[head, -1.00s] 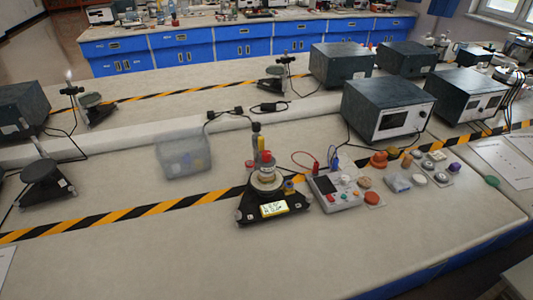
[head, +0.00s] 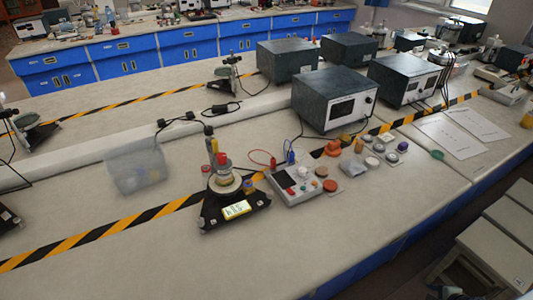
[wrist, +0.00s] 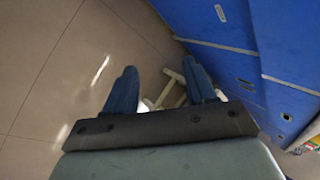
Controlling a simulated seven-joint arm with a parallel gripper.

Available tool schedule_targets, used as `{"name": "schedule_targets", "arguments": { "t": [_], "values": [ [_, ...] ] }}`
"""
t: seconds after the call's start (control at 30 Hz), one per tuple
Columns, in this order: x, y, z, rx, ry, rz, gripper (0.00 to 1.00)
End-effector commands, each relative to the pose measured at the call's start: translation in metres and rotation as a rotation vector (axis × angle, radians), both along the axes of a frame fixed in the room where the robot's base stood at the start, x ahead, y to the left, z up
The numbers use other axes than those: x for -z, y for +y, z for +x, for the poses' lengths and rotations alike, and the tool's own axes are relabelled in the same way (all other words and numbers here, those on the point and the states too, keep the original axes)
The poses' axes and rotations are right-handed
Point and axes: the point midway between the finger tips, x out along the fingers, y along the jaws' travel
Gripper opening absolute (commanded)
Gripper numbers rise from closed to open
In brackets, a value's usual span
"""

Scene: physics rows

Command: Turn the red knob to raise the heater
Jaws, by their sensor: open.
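A black-based stand apparatus (head: 207,219) with a round light plate sits on the near bench in the head view, a yellow-green display on its front. A red cap-like part (head: 222,159) tops the small vessel on it. A grey control box (head: 287,194) with a dark screen and small coloured buttons stands just right of it. I cannot tell which red part is the knob, or which part is the heater. My gripper (wrist: 161,82) shows only in the wrist view, its two blue fingers apart and empty, above the floor and beside a blue cabinet, away from the apparatus.
Orange, white and purple round pieces lie right of the control box. A dark-topped power unit (head: 325,98) stands behind them. The bench front is clear. Pale stools (head: 505,232) stand on the floor at right.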

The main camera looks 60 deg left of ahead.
Motion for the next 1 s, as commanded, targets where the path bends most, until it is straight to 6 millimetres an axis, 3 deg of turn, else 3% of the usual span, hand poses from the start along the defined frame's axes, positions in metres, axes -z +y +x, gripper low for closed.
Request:
{"name": "schedule_targets", "arguments": {
  "t": [0.1, 0.3, 0.57, 0.63, 0.77, 1.0],
  "values": [
    [-0.046, 0.038, 0.027, 0.057, -0.046, 0.097, 0.55],
    [-0.126, 0.096, 0.057, 0.149, -0.094, 0.276, 0.55],
    [-0.221, 0.156, 0.074, 0.231, -0.110, 0.489, 0.55],
    [-0.243, 0.178, 0.067, 0.241, -0.084, 0.551, 0.55],
    [-0.252, 0.218, 0.032, 0.224, 0.021, 0.623, 0.55],
    [-0.271, 0.299, -0.057, 0.167, 0.283, 0.739, 0.55]
  ]
}}
